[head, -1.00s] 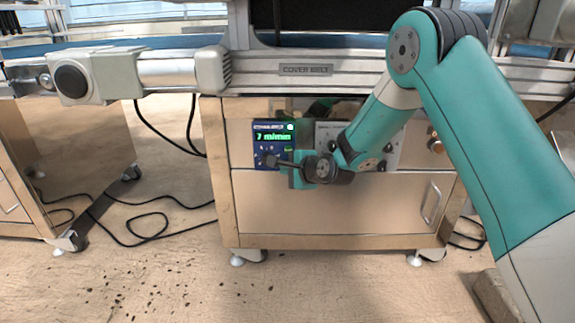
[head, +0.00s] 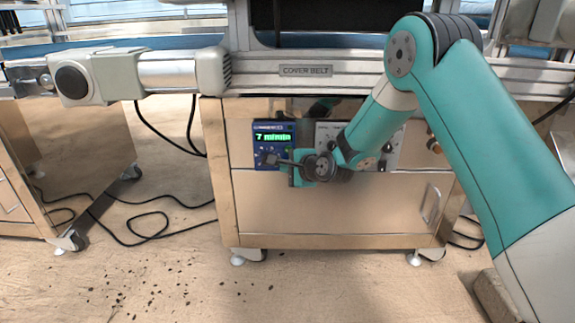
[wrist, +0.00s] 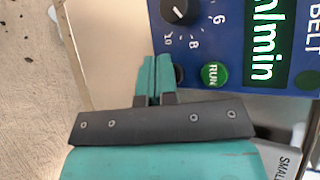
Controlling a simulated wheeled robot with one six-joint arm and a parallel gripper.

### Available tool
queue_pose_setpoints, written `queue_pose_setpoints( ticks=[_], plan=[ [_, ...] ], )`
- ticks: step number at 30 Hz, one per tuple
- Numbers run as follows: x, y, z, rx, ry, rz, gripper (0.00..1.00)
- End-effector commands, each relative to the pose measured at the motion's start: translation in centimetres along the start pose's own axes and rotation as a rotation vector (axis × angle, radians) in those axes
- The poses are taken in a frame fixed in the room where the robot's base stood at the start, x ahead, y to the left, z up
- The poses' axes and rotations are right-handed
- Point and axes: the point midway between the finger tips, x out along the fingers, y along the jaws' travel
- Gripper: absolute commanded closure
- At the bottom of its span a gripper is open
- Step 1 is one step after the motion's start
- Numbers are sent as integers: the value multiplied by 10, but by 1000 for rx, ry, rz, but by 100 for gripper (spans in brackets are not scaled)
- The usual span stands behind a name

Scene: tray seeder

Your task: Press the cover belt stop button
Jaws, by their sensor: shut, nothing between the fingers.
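The blue cover belt control panel (head: 260,138) is on the front of the cabinet under the "COVER BELT" label. In the wrist view the panel (wrist: 215,45) shows a green display (wrist: 264,40), a black knob (wrist: 178,10), a green RUN button (wrist: 214,74) and a dark round button (wrist: 180,74) beside it. The dark button is partly hidden by my gripper (wrist: 154,62), and its label cannot be read. My gripper (head: 272,161) is shut and empty, its tips at the panel's lower part by that button. Contact cannot be made out. A round lamp (wrist: 307,80) on the panel is dark green and unlit.
A grey panel (head: 325,134) with knobs is just right of the blue one, partly behind my arm. The conveyor rail (head: 350,68) runs above. Black cables (head: 150,226) lie on the floor at left.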

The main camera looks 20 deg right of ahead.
Motion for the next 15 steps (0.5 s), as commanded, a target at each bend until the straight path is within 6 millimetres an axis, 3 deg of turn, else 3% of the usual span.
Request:
queue_pose_setpoints(
  ticks=[15],
  plan=[
    [-7,5,5,0,0,0,100]
  ],
)
